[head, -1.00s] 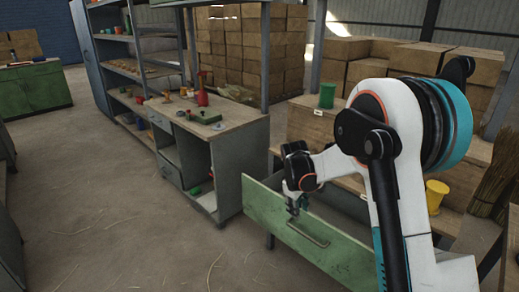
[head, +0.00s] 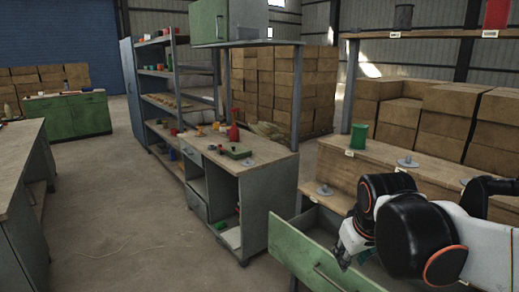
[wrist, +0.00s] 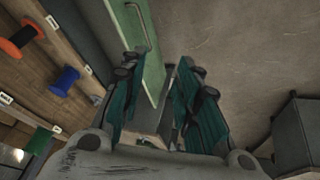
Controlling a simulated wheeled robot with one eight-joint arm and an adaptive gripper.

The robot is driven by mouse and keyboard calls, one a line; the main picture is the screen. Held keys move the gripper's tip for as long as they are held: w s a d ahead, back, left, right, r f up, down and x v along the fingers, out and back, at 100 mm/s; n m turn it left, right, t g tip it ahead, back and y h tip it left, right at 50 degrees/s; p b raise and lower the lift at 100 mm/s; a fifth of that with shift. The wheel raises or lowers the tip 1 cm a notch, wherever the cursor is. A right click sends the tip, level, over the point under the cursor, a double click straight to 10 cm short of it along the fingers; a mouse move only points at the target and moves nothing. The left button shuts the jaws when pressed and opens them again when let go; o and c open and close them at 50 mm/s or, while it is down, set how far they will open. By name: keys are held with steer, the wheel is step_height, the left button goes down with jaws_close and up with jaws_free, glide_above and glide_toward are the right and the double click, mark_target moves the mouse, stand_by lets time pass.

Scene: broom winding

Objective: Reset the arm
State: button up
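My gripper (head: 346,256) hangs at the lower right of the head view, over the left end of an open green drawer (head: 305,258). My white and black arm is bent low behind it and hides the drawer's right part. In the wrist view my gripper (wrist: 155,88) has its two teal fingers spread apart, with nothing held between them. The green drawer front with its handle (wrist: 140,25) shows beyond and between the fingers. I cannot tell whether a finger touches the drawer.
A grey workbench (head: 268,172) with a red bottle (head: 234,133) stands left of the drawer. A stepped wooden shelf with a green cup (head: 359,136) stands behind my arm. The wrist view shows an orange spool (wrist: 20,36) and a blue spool (wrist: 64,81). Open floor (head: 125,215) lies left.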

steer(key=s+a+f+m+t, duration=0.1)
steer(key=s+m+t, duration=0.1)
steer(key=s, duration=1.1)
steer(key=shift+f+m+y, duration=0.15)
steer(key=shift+m+y, duration=0.15)
steer(key=shift+m, duration=0.2)
